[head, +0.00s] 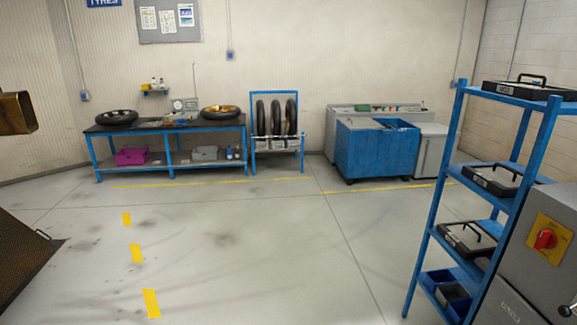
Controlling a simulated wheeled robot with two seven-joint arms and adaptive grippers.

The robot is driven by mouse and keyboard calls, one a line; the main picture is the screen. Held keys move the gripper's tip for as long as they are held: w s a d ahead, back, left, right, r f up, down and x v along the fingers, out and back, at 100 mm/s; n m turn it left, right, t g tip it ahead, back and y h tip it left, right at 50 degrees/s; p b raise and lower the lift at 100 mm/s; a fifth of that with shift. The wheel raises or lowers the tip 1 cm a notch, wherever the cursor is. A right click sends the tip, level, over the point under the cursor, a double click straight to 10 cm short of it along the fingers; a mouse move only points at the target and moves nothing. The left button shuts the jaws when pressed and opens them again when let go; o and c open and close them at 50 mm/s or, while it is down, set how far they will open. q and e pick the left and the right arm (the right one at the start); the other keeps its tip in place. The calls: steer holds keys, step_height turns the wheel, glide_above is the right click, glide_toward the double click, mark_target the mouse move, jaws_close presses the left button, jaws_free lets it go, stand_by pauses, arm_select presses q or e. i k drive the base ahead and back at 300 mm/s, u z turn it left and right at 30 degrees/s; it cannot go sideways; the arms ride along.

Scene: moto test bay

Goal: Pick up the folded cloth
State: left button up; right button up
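I cannot make out a folded cloth in the head view. Neither of my grippers shows in this view.
A tyre rack (275,120) and blue cart (376,150) stand right of the bench. A blue shelf (432,225) with black cases and a grey cabinet (535,262) with a red knob are near right. Dark mesh (22,255) is near left. The middle floor (250,240) is clear.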

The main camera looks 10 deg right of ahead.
mark_target(482, 262)
steer(key=i, duration=0.95)
steer(key=z, duration=3.75)
